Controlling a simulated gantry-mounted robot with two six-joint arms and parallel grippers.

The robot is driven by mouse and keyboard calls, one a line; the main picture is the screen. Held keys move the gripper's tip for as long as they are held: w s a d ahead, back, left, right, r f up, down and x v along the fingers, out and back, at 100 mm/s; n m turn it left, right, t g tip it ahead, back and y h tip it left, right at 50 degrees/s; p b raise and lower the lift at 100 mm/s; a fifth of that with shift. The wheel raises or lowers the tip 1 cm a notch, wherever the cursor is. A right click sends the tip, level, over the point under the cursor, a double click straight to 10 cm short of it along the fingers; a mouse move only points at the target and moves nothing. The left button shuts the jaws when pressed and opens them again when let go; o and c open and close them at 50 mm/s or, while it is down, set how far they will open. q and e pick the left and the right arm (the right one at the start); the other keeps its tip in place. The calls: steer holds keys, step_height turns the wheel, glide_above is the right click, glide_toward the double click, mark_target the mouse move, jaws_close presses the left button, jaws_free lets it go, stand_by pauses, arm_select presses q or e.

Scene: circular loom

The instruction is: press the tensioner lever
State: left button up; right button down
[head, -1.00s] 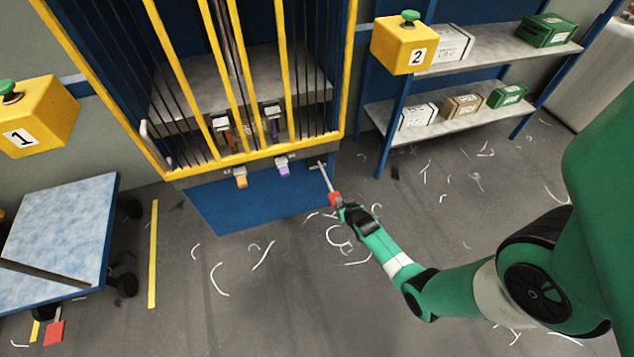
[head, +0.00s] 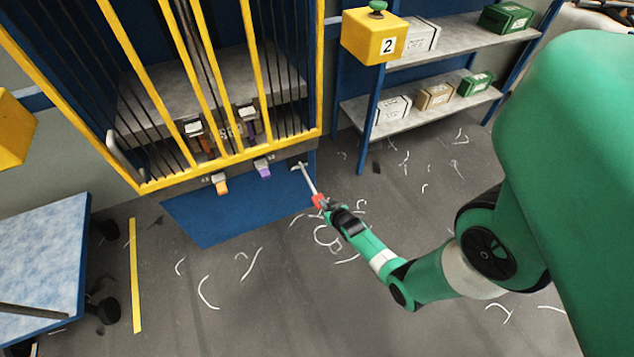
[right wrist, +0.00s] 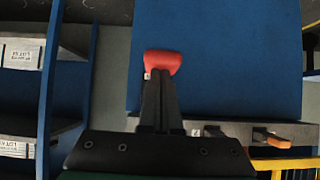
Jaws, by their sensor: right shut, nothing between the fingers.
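The tensioner lever is a thin pale metal rod (head: 308,181) with a red grip (head: 317,201), at the lower right corner of the loom. The rod slants down and right from the frame. My right gripper (head: 325,204) is at the red grip, its fingers shut and empty. In the right wrist view the red grip (right wrist: 162,62) lies just beyond the tips of the closed black fingers (right wrist: 161,78). They look touching or nearly so; I cannot tell which. My left gripper is not in view.
The yellow-barred loom (head: 228,160) stands above a blue base panel (head: 235,212), with an orange tab (head: 222,187) and a purple tab (head: 264,171) on its lower rail. Yellow box 2 (head: 368,38) and shelves (head: 415,122) are at right. A blue-topped cart (head: 45,240) is at left.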

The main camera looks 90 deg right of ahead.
step_height(320, 180, up, 5)
steer(key=p, duration=0.5)
steer(key=s+a, duration=0.5)
steer(key=a, duration=0.4)
steer(key=shift+r+p, duration=0.15)
steer(key=shift+p, duration=0.25)
